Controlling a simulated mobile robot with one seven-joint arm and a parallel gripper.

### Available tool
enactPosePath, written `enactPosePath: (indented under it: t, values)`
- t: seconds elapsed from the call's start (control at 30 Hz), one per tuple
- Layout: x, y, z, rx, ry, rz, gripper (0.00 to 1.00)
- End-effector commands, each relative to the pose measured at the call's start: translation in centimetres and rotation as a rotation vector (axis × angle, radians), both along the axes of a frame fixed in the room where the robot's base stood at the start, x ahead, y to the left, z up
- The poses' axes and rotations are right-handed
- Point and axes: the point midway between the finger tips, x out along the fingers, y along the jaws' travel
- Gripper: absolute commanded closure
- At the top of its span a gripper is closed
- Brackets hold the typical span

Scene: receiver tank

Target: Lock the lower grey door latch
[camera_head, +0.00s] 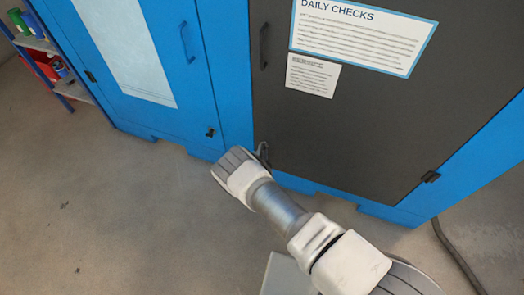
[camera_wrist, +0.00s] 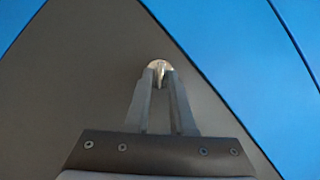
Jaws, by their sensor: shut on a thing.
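The dark grey door (camera_head: 350,110) is set in a blue cabinet and looks closed. Its lower latch (camera_wrist: 160,70) is a small metallic piece on a round base, near the door's lower left edge. In the wrist view my gripper (camera_wrist: 162,76) reaches up to it, with its two fingers closed on the latch. In the head view my gripper (camera_head: 262,152) is at the lower left corner of the grey door, and my wrist hides most of the latch there. The latch's exact angle is hard to tell.
A blue door (camera_head: 180,80) with its own handle and a small lower latch (camera_head: 210,132) is to the left. A shelf (camera_head: 40,45) with colored containers stands at the far left. A dark hose (camera_head: 455,255) lies on the floor at right. The floor at left is mostly clear.

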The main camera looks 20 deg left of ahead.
Motion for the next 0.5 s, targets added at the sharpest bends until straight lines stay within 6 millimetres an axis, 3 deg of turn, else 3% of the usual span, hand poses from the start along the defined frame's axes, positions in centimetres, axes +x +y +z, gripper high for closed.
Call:
enactPosePath:
  t: [0.5]
  values:
    - [0.10, -0.25, -0.57, 0.478, -0.040, -0.002, 1.00]
